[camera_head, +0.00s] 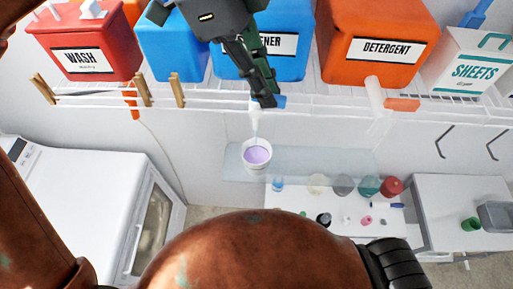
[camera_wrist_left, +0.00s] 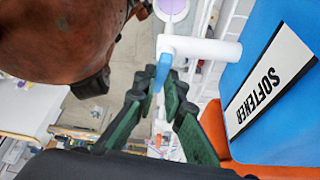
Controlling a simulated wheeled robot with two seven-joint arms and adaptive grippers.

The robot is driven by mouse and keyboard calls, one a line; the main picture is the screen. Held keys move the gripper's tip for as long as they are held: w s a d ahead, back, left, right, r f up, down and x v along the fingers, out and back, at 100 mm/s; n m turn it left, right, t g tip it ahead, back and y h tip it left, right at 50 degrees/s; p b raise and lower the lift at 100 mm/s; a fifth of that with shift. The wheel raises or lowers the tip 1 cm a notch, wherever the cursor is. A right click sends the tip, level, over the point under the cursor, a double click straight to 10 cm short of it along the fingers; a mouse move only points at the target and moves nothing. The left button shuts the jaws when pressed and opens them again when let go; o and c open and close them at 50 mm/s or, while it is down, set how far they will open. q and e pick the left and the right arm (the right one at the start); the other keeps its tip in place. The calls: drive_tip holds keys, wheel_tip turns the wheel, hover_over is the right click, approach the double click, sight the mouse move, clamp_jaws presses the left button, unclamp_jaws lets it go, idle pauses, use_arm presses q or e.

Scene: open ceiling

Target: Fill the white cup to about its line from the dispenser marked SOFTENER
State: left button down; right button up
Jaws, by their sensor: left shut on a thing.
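The white cup (camera_head: 246,160) stands below the softener tap with lavender liquid in it; it also shows in the left wrist view (camera_wrist_left: 173,8). Its line cannot be made out. The blue dispenser (camera_head: 292,66), its label partly hidden, reads SOFTENER in the left wrist view (camera_wrist_left: 240,135). Its white tap (camera_wrist_left: 200,48) has a blue lever (camera_wrist_left: 162,70). A thin pale stream (camera_head: 256,132) seems to run from the tap into the cup. My left gripper (camera_wrist_left: 160,88) is shut on the lever; it hides part of the dispenser in the head view (camera_head: 270,98). My right gripper is not in view.
A red WASH container (camera_head: 82,60), another blue container (camera_head: 170,45), an orange DETERGENT container (camera_head: 375,45) and a SHEETS box (camera_head: 470,65) share the wire rack (camera_head: 210,103). A pale glassy ledge (camera_head: 320,160) runs under the tap. A white washer (camera_head: 80,200) stands left.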

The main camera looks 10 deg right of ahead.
use_arm(q)
drive_tip(key=shift+m, duration=0.5)
drive_tip(key=shift+f+n+b, duration=0.15)
drive_tip(key=shift+n+b, duration=0.35)
drive_tip(key=shift+w+n+b, duration=0.1)
drive_tip(key=shift+n+b, duration=0.3)
drive_tip(key=shift+n, duration=0.1)
drive_tip(key=shift+n+t, duration=0.5)
drive_tip(key=shift+w, duration=0.1)
drive_tip(key=shift+n+b, duration=0.45)
drive_tip(key=shift+n, duration=0.15)
drive_tip(key=c, duration=1.9)
unclamp_jaws()
drive_tip(key=shift+w, duration=0.1)
